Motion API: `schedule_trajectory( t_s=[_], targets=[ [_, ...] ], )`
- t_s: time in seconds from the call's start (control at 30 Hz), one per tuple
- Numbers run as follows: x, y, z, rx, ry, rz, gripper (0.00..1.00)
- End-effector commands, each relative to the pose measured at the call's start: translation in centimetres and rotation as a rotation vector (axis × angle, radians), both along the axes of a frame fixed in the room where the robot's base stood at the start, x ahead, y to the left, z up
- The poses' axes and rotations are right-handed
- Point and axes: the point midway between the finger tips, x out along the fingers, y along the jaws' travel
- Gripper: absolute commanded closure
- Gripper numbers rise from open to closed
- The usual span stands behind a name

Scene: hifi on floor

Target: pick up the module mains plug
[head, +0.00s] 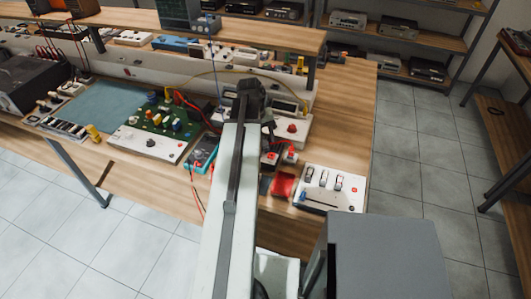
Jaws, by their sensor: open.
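My arm reaches up the middle of the head view and out over the workbench. My gripper (271,130) is at its far end, a dark shape above the bench clutter, open. Its fingertips are small and hard to tell from the parts behind them. I cannot make out the module mains plug with certainty. Small blocks with red tops (291,154) stand just right of the arm, close below the gripper. My arm hides part of the bench there.
A white switch module (331,188) and a red piece (283,185) lie near the bench's front right. A green circuit board (165,122), a teal meter (201,152) and cables lie left. The wooden bench (345,115) is clear at right. Equipment shelves (430,40) stand behind.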

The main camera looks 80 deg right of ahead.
Motion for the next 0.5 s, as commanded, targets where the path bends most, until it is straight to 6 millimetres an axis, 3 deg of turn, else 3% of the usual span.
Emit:
schedule_trajectory(
  t_s=[0.17,0.33,0.37,0.5],
  targets=[
    [-0.03,0.0,0.15,0.0,0.0,0.0,0.48],
    [-0.04,-0.01,0.16,0.0,0.0,0.0,0.96],
    [-0.04,-0.01,0.16,0.0,0.0,0.0,1.0],
    [-0.05,-0.01,0.16,0.0,0.0,-0.001,1.0]
  ],
)
